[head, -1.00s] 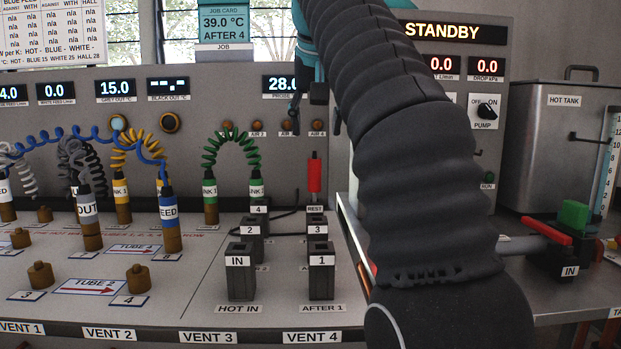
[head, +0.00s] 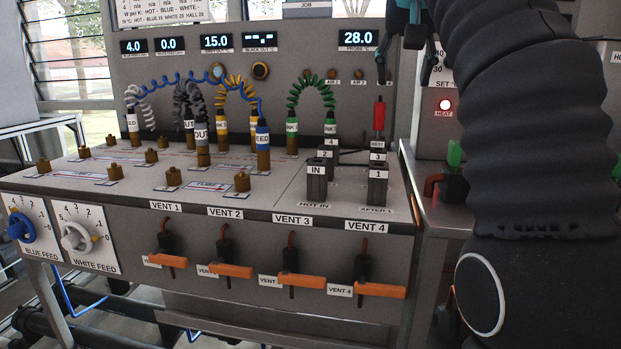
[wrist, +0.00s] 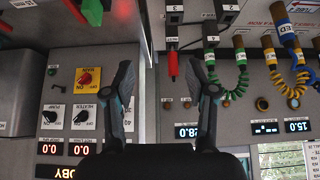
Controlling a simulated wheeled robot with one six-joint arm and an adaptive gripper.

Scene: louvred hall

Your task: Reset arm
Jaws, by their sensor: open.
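My arm fills the right side of the head view. My gripper (head: 410,50) is partly seen at the top, in front of the panel and right of the probe readout of 28.0. In the wrist view my gripper (wrist: 161,72) is open, its two fingers wide apart with nothing between them. The red-handled probe (head: 379,115) stands upright at its rest on the bench; it also shows in the wrist view (wrist: 173,62), beyond the fingers and apart from them.
Black sockets (head: 317,184) stand on the bench near the probe. Coiled green (head: 309,92), yellow, grey and blue leads rise on the left. Orange vent levers (head: 302,281) stick out from the bench front. A second metal table (head: 436,215) stands at right, partly behind my arm.

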